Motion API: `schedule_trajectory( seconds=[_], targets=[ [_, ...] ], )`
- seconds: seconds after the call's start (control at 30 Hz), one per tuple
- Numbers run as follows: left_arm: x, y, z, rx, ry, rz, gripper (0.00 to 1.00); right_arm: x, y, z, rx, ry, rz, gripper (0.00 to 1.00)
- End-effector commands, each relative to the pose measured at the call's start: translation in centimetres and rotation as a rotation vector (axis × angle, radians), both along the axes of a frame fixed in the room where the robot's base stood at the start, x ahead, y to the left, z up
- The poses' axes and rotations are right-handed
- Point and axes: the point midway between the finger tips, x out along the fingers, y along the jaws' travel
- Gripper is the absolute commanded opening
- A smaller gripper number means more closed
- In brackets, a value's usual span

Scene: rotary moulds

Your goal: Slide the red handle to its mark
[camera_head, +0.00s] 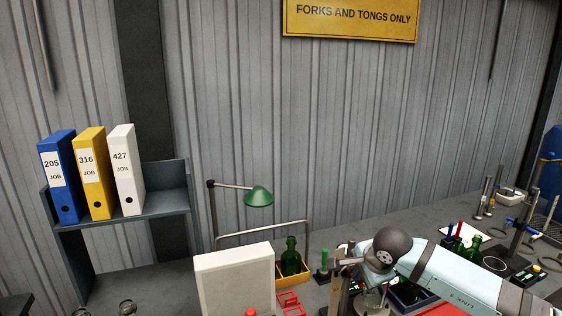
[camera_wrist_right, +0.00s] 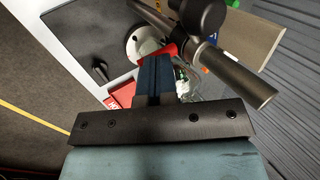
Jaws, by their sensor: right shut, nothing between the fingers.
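My right gripper (camera_wrist_right: 155,62) is shut and empty in the wrist view, its two dark blue fingers pressed together. A small red part (camera_wrist_right: 171,49), possibly the red handle, shows just past the fingertips; whether they touch it I cannot tell. In the head view a red knob (camera_head: 250,312) is cut by the bottom edge, in front of a pale upright panel (camera_head: 235,282); I cannot tell if it is the same part. The mark is not recognisable. My right forearm comes in from the right in the head view. My left gripper is not in view.
A dark bar with a thick cylinder (camera_wrist_right: 245,82) crosses close beyond the fingers. Red brackets (camera_head: 289,303) and a yellow crate (camera_head: 291,277) with a green bottle stand right of the panel. Tools crowd the bench on the right. Binders stand on a shelf (camera_head: 160,203) at left.

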Motion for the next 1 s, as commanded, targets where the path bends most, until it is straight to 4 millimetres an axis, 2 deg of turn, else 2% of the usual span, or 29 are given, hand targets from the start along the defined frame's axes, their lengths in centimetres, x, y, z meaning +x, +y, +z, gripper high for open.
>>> schedule_trajectory(
  seconds=[0.03, 0.27, 1.0],
  targets=[
    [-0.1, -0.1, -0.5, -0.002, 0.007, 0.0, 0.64, 0.0, 0.0, -0.3, 0.0, 0.0, 0.0, 0.0],
    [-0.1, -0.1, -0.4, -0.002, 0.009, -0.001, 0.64, 0.0, 0.0, 0.3, 0.0, -0.001, 0.0, 0.0],
    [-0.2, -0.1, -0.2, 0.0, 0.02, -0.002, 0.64, 0.0, 0.0, 4.8, -0.001, -0.002, 0.0, 0.0]
  ],
)
